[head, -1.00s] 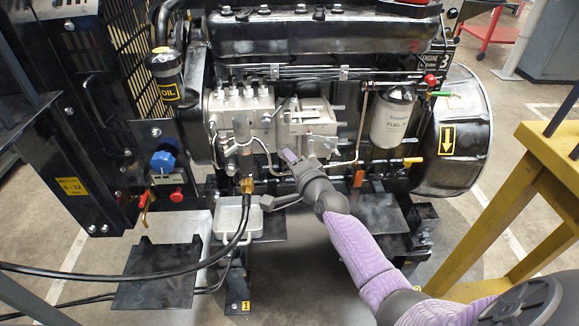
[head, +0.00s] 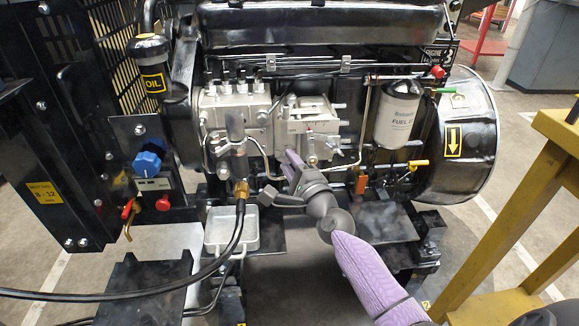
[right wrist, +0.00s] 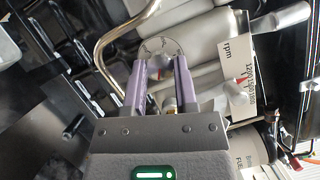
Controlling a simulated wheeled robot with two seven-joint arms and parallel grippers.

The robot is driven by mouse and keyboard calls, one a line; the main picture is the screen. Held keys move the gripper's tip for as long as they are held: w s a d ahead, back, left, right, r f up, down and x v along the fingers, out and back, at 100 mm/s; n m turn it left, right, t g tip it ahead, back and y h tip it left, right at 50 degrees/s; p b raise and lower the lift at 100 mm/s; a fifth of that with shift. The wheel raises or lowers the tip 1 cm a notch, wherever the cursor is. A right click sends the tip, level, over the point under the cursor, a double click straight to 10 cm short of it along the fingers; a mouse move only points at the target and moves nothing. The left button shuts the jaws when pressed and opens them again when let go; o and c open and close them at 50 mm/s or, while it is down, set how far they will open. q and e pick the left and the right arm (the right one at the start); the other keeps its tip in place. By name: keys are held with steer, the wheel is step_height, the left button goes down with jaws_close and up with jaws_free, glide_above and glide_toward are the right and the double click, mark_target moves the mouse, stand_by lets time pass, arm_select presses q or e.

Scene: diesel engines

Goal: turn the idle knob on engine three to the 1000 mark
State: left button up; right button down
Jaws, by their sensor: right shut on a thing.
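Engine three (head: 320,52) fills the head view; its number plate (head: 440,55) is partly cut by other parts. My right gripper (head: 289,157) reaches the lower front of the silver pump housing. In the right wrist view its two purple fingers (right wrist: 161,65) are shut on the idle knob (right wrist: 162,47), a round grey disc at their tips. A white rpm scale plate (right wrist: 240,75) with printed numbers stands just right of the knob. Which mark the knob points to cannot be read. The knob is hidden by the gripper in the head view. My left gripper is not in view.
A panel with a blue knob (head: 147,163) and red button is at left. A black hose (head: 225,250) and grey tray (head: 228,232) lie below the pump. The fuel filter (head: 398,115) and yellow-handled valve (head: 418,163) are right; a yellow stand (head: 545,180) is at far right.

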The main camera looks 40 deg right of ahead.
stand_by(0.4)
steer(key=shift+c, duration=2)
jaws_free()
steer(key=p+v, duration=0.1)
steer(key=v, duration=0.9)
steer(key=shift+p, duration=0.4)
steer(key=shift+d, duration=0.1)
